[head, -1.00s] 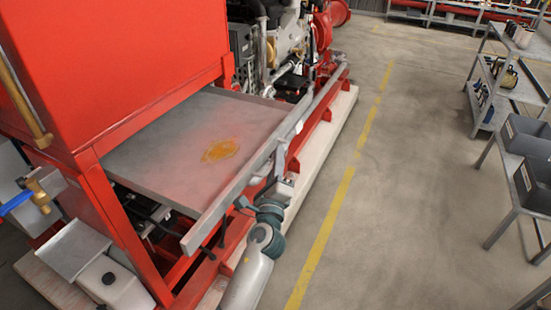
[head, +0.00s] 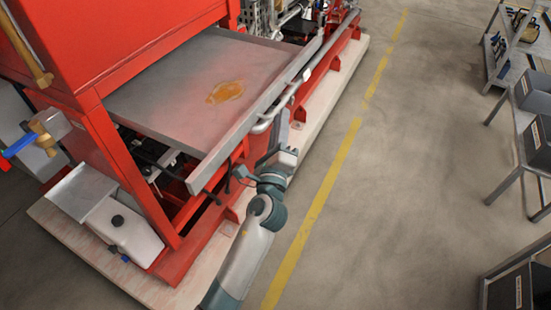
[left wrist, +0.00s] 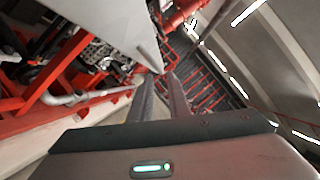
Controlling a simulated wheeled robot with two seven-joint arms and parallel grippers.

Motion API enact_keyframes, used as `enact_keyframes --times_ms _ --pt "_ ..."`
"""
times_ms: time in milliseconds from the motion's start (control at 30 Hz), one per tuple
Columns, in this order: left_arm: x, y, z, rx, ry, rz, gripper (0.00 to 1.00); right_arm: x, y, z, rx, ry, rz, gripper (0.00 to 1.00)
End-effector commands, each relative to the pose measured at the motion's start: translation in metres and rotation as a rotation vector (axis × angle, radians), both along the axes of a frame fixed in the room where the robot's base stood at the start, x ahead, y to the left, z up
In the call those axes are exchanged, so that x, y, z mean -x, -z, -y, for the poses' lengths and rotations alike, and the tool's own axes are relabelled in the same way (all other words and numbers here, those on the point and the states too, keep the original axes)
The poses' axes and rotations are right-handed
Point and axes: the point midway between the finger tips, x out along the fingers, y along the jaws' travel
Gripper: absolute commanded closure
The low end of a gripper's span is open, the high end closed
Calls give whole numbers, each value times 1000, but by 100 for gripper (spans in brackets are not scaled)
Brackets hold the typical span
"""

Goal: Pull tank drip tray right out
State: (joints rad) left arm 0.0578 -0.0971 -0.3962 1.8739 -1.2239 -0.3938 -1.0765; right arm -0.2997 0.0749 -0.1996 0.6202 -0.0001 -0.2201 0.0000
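The drip tray (head: 165,85) is a broad grey sheet-metal tray with an orange-brown stain, jutting from under the red tank (head: 110,40). A grey tubular handle (head: 262,126) runs along its outer edge. My left gripper (head: 284,122) is low beside the handle, on the aisle side, partly hidden by its own wrist. In the left wrist view its two dark fingers (left wrist: 162,92) stand apart with a gap and nothing visible between them. A pale grey panel (left wrist: 100,28), perhaps the tray, is above them. Contact with the handle cannot be made out. My right gripper is not in view.
A red frame (head: 125,165) on a pale plinth (head: 60,225) carries the pump. A white container (head: 125,235) and a blue-handled valve (head: 25,145) are at the left. The aisle floor with a yellow line (head: 335,180) is clear. Benches with dark bins (head: 535,95) stand at the right.

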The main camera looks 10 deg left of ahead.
Motion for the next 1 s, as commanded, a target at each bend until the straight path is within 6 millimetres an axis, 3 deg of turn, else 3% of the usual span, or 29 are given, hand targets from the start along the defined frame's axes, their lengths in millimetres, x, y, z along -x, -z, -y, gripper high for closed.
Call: enact_keyframes --times_ms 300,500,733,1000 --pt "65 19 -1 2 -1 -4 84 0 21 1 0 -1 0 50" --pt "91 22 -1 1 0 -2 84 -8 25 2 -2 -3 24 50" --pt "102 23 -1 0 -1 -2 84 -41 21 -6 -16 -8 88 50" --pt "102 22 -1 0 -1 -2 84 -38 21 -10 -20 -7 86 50"
